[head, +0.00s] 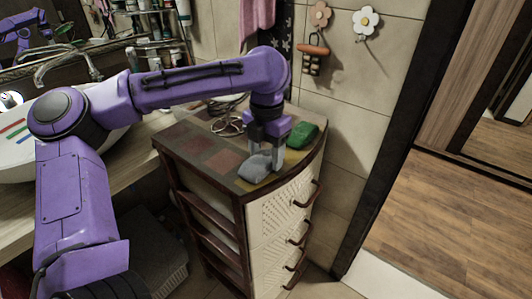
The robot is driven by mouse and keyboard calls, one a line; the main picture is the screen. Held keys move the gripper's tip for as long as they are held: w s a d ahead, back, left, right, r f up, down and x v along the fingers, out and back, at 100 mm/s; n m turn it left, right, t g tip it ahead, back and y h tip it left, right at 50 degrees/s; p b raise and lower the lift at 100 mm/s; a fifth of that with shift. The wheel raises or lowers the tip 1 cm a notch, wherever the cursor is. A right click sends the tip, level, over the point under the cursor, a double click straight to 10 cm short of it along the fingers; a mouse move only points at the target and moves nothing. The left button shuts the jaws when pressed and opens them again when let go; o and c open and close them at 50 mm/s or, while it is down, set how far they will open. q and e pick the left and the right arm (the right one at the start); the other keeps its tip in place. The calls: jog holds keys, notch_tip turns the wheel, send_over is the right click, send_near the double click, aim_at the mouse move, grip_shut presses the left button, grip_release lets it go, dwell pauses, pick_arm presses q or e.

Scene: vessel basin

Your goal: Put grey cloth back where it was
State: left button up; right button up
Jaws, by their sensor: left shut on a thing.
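The grey cloth (256,169) is a small crumpled bundle near the front edge of the top of a drawer cabinet (190,147). My left gripper (264,160) points down from above and is shut on the grey cloth. I cannot tell whether the cloth still touches the cabinet top. A green cloth (301,135) lies just behind and to the right of the gripper, apart from the grey one. My right gripper is not in view.
Glasses or similar thin items (228,125) lie on the cabinet top behind the gripper. A white sink basin (22,150) with a faucet (68,65) stands at the left. Cabinet handles (300,232) stick out in front. Wooden floor (440,235) at the right is clear.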

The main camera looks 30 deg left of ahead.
aim_at(267, 155)
pick_arm(q)
jog(key=shift+f, duration=0.15)
jog(key=o, duration=0.9)
jog(key=shift+o, duration=0.2)
notch_tip(267, 155, up, 12)
jog(key=p, duration=0.2)
jog(key=shift+r, duration=0.2)
